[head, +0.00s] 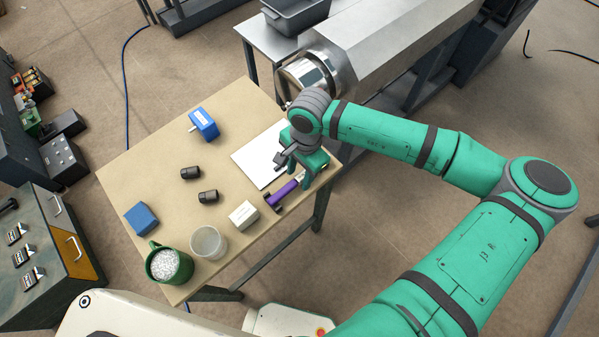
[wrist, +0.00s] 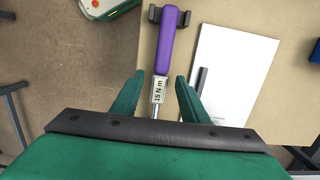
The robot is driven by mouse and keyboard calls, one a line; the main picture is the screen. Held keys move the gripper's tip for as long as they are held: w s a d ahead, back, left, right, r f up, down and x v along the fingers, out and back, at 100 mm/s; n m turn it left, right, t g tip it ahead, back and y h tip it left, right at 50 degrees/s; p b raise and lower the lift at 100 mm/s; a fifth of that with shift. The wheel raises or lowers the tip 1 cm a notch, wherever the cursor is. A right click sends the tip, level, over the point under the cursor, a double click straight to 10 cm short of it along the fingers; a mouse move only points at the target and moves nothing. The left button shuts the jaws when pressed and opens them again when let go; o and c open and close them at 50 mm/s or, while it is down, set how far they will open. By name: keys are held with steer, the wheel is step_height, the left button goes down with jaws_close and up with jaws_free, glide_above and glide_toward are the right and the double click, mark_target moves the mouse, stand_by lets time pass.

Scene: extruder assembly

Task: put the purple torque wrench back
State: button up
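The purple torque wrench (head: 285,191) is at the right edge of the wooden table. In the wrist view, the wrench (wrist: 167,42) shows its purple handle, a "15 N m" label and part of its metal shaft. A dark forked holder (wrist: 184,5) is at the handle's far end; I cannot tell whether the handle is fully seated in it. My gripper (head: 309,169) is over the shaft end. In the wrist view, my gripper (wrist: 158,92) is open, its fingers on both sides of the labelled shaft with gaps visible. The shaft's near end is hidden.
A white sheet (head: 254,158) lies beside the wrench. The extruder (head: 390,45) is behind my arm.

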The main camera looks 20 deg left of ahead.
steer(key=shift+r, duration=0.1)
step_height(320, 180, up, 10)
steer(key=w, duration=0.1)
steer(key=shift+d+r, duration=0.25)
steer(key=shift+d, duration=0.15)
